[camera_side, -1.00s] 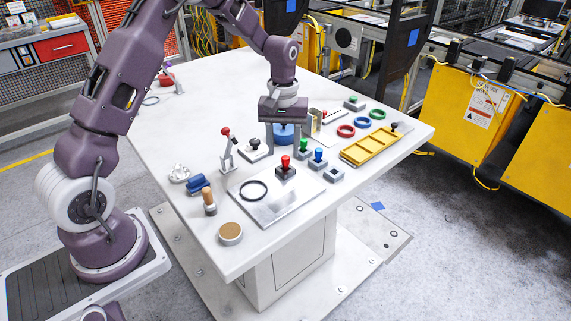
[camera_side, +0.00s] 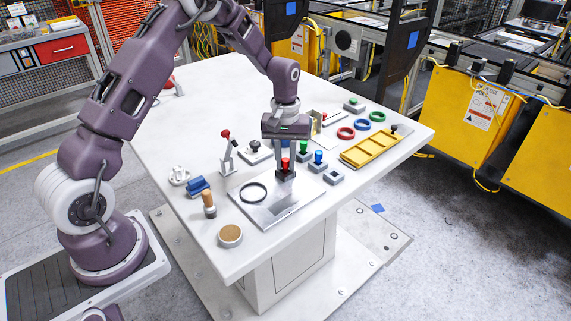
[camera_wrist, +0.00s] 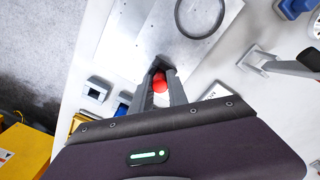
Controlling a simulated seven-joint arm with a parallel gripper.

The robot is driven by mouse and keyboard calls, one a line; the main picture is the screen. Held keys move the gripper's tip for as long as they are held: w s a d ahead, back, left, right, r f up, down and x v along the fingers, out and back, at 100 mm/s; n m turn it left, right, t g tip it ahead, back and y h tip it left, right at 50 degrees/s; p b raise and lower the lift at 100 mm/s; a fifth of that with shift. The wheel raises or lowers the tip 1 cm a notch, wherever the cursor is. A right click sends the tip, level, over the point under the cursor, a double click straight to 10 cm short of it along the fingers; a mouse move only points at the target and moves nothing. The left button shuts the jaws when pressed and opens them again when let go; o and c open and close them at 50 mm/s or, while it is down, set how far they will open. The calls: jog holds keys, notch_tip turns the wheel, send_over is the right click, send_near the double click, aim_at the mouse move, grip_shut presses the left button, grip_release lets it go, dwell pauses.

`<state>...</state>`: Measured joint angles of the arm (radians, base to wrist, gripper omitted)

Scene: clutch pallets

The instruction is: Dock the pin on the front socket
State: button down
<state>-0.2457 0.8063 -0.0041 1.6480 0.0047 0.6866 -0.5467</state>
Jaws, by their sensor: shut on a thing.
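The red-knobbed pin (camera_side: 285,163) stands upright on the silver plate (camera_side: 262,208), its dark base (camera_side: 286,175) at the plate's far edge. My gripper (camera_side: 285,165) is shut on it from above. In the wrist view the red knob (camera_wrist: 159,82) sits between the two fingers. To the right is a row of grey sockets: one with a green pin (camera_side: 304,145), one with a blue pin (camera_side: 318,156), and an empty one nearest the front (camera_side: 334,177). The empty socket also shows in the wrist view (camera_wrist: 97,89).
A black ring (camera_side: 253,192) lies on the plate. A lever with a red knob (camera_side: 227,150) stands to the left. A yellow tray (camera_side: 370,148) and red and blue rings lie to the right. A wooden-handled tool (camera_side: 208,202) stands at the front left.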

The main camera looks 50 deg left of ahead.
aim_at(286, 159)
notch_tip(286, 159, up, 9)
jog(key=shift+f, duration=0.1)
jog(key=w+d+f, duration=0.3)
jog(key=w+d, duration=0.6)
jog(key=w, duration=0.1)
jog(key=shift+a+f, duration=0.15)
jog(key=shift+f, duration=1.3)
jog(key=shift+a+f, duration=0.1)
jog(key=shift+f, duration=1.3)
jog(key=shift+f, duration=0.55)
jog(key=c, duration=1.6)
grip_release()
jog(key=shift+o, duration=0.2)
